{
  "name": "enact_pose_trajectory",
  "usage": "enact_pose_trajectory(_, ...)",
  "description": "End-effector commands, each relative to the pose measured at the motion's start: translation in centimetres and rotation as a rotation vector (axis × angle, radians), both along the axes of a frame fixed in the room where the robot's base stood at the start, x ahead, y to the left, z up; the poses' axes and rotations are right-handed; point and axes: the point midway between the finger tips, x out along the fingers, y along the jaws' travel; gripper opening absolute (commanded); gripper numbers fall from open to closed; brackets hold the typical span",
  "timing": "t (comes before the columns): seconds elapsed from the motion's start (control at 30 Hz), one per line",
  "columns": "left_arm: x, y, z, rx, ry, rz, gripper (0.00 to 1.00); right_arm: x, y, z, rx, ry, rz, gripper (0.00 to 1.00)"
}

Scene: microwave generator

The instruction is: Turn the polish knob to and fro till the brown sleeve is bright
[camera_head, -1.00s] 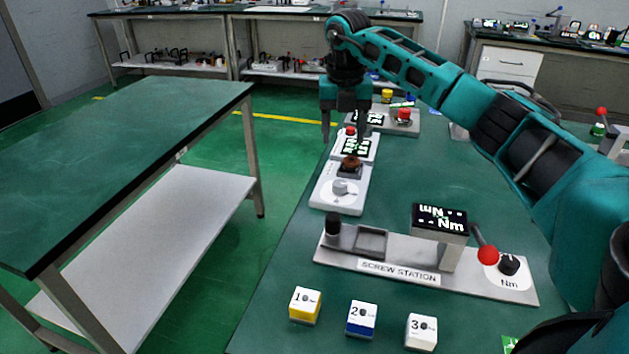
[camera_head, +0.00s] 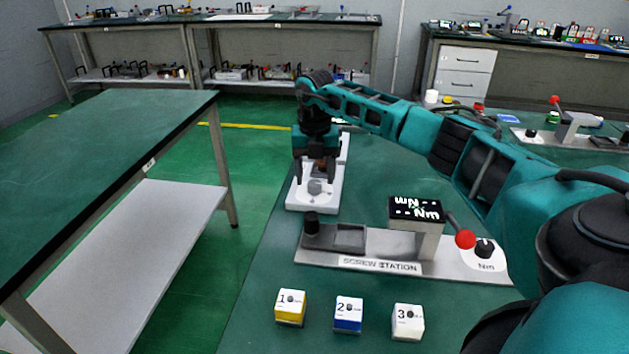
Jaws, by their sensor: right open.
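The white polish station (camera_head: 330,202) stands at the left edge of the green table, partly hidden behind my right gripper. Its round grey knob (camera_head: 315,188) is at the near end. My right gripper (camera_head: 315,181) is open and points down over the station, its two fingers on either side of the knob in the picture. I cannot tell whether the fingers are down at the knob's height or touch it. A small part of the brown sleeve (camera_head: 321,163) shows between the fingers; the rest is hidden by the gripper. My left gripper is not in view.
The screw station (camera_head: 377,264), with a display (camera_head: 416,209) and a red-ended lever (camera_head: 465,239), lies nearer on the same table. Boxes numbered 1 (camera_head: 290,308), 2 (camera_head: 348,315) and 3 (camera_head: 408,322) stand in front. Another green table (camera_head: 110,130) is at left.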

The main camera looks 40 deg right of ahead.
Motion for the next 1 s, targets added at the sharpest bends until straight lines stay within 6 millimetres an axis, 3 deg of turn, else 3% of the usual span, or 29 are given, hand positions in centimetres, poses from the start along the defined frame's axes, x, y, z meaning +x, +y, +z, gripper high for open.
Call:
enact_pose_trajectory(0.13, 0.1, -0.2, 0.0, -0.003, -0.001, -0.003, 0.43, 0.0, 0.1, -1.4, 0.001, 0.001, 0.000, 0.61)
enact_pose_trajectory(0.47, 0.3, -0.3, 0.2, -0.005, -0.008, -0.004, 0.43, 0.0, 0.0, -1.7, 0.000, -0.001, 0.001, 0.61)
enact_pose_trajectory(1.0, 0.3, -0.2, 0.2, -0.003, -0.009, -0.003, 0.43, 0.0, 0.0, -1.7, 0.000, -0.001, 0.000, 0.11)
